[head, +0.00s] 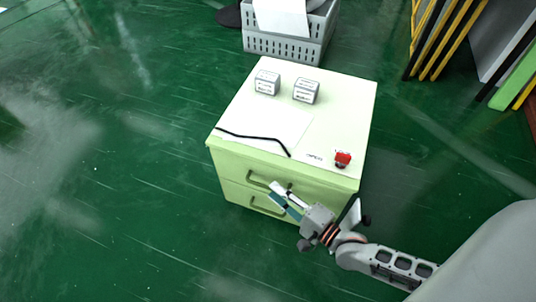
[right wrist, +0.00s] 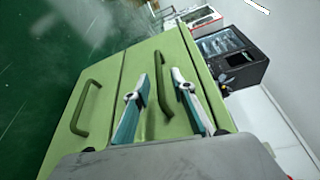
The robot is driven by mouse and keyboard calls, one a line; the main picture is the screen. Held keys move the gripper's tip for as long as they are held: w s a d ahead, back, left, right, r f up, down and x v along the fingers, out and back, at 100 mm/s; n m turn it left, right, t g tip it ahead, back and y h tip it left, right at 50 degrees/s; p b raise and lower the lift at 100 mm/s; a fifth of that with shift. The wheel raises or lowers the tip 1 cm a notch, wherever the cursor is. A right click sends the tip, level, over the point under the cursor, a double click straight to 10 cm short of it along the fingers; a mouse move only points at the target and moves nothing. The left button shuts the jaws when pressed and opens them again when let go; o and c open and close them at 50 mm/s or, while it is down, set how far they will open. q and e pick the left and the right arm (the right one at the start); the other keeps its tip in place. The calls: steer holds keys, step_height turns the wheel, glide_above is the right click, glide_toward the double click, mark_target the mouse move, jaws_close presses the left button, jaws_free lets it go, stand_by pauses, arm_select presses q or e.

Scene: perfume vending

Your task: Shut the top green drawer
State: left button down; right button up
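The pale green drawer cabinet (head: 345,95) stands in the middle of the head view. Its front has a top green drawer (head: 315,188) and a lower drawer (head: 236,194), each with a green bar handle. The top drawer looks flush or nearly so; a small gap cannot be ruled out. My right gripper (head: 277,192) is in front of the top drawer, near its handle (head: 256,181). In the right wrist view its fingers (right wrist: 160,78) are apart, on either side of the top handle (right wrist: 161,95), with nothing gripped. My left gripper is not in view.
Two small grey boxes (head: 267,82) (head: 306,91), a white sheet (head: 262,122), a black cord (head: 255,138) and a red item (head: 343,158) are on the cabinet top. A grey crate (head: 285,48) stands behind. The green floor (head: 110,180) to the left is clear.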

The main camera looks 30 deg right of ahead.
steer(key=v, duration=0.6)
steer(key=shift+s+d, duration=0.2)
steer(key=shift+s, duration=0.15)
steer(key=shift+r, duration=0.1)
